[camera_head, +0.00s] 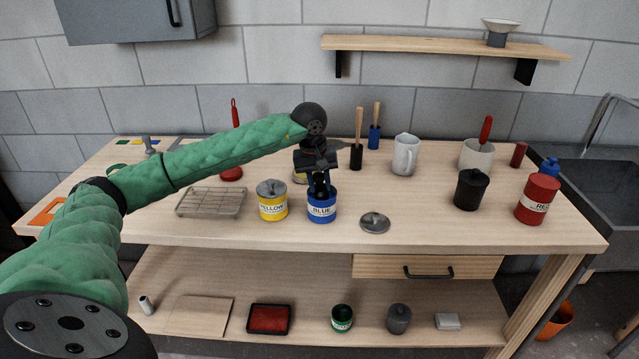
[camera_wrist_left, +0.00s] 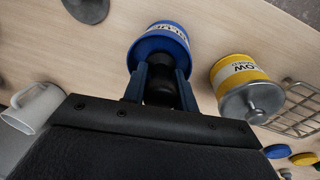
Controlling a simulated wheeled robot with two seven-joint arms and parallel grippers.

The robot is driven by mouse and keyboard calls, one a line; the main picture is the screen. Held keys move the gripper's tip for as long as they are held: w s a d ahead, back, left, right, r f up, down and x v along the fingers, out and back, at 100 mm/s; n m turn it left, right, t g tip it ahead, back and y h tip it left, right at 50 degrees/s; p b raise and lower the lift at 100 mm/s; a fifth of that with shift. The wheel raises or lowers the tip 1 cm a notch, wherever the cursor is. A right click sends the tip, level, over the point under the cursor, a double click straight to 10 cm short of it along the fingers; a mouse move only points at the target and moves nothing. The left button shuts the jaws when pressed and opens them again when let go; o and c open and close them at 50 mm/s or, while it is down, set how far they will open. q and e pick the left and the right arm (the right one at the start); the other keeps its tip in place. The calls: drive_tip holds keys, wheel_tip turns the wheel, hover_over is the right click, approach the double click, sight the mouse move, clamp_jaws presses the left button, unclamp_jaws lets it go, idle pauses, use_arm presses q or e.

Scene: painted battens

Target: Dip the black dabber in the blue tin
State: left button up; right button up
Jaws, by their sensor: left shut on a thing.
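The blue tin (camera_head: 321,208) stands open on the worktop, its label facing front; it also shows in the left wrist view (camera_wrist_left: 163,40). My left gripper (camera_head: 319,188) points down over its mouth. In the left wrist view its two fingers (camera_wrist_left: 160,88) are shut on a black rounded piece, the black dabber (camera_wrist_left: 159,90). The dabber's lower end is at the tin's mouth; how deep it sits is hidden by the fingers and rim. My right gripper is not in view.
The yellow tin (camera_head: 273,201), lidded, stands close left of the blue tin. A loose grey lid (camera_head: 375,222) lies to its right. A wire rack (camera_head: 211,202) is farther left. Wooden-handled tools (camera_head: 357,140) and a white jug (camera_head: 405,155) stand behind. A black pot (camera_head: 471,190) and red tin (camera_head: 537,200) are right.

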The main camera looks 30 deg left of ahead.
sight(319, 173)
use_arm(q)
drive_tip(key=shift+r+p, duration=0.45)
drive_tip(key=shift+r, duration=1.85)
drive_tip(key=shift+r+p, duration=0.65)
drive_tip(key=shift+r, duration=1.8)
